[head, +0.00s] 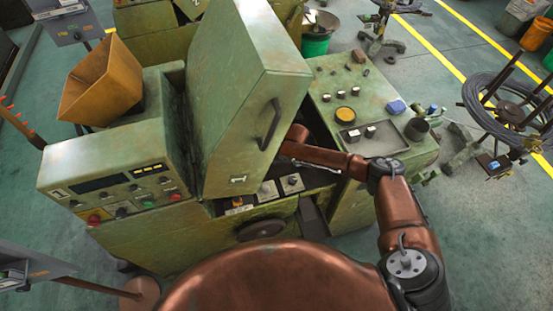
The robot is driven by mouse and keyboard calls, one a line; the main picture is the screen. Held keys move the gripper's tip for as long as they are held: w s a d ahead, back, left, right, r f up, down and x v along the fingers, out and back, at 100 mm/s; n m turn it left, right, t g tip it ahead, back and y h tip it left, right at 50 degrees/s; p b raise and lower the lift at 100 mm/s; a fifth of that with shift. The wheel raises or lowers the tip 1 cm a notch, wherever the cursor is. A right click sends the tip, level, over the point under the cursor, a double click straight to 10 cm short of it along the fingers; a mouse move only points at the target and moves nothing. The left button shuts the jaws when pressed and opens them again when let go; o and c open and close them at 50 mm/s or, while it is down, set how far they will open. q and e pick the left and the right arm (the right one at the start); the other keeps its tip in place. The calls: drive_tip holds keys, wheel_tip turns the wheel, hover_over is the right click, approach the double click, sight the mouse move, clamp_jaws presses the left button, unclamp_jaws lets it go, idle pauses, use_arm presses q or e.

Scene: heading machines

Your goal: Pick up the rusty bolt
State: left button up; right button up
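I cannot pick out a rusty bolt for certain in the head view. My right arm comes in from the lower right and bends left over the green machine (258,235). Its far end passes behind the raised green cover (235,100) into the machine's opening. The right gripper is hidden there, so I cannot see its fingers or whether it holds anything. My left arm and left gripper are not in view.
The raised cover with its black handle (268,124) stands beside my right forearm. A control panel (115,190) and a yellow hopper (100,82) are at left. The right deck has a shallow tray (378,141) and a dark cup (417,129). A wire coil (505,103) stands at far right.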

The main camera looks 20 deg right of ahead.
clamp_jaws()
drive_tip(key=shift+r, duration=0.1)
idle(0.4)
